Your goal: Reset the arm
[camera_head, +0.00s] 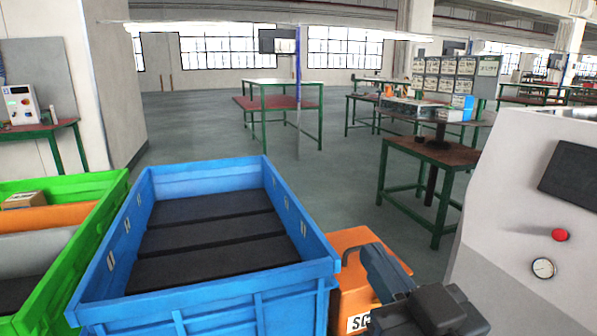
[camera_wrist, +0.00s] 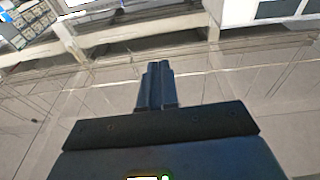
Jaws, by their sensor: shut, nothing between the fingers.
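My gripper (camera_wrist: 158,68) shows in the wrist view, its two dark fingers together with nothing between them. In the head view, dark parts of my arm show at the bottom, right of centre, in front of an orange unit marked with letters (camera_head: 357,324). My gripper's fingers cannot be made out clearly in that view.
A blue cart (camera_head: 315,270) with a dark slatted bed is left of my arm. A green cart (camera_head: 100,190) holds a box (camera_head: 20,200). A grey machine (camera_head: 505,230) with a red button stands close on the right. A workbench (camera_head: 440,152) is beyond; open floor lies between.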

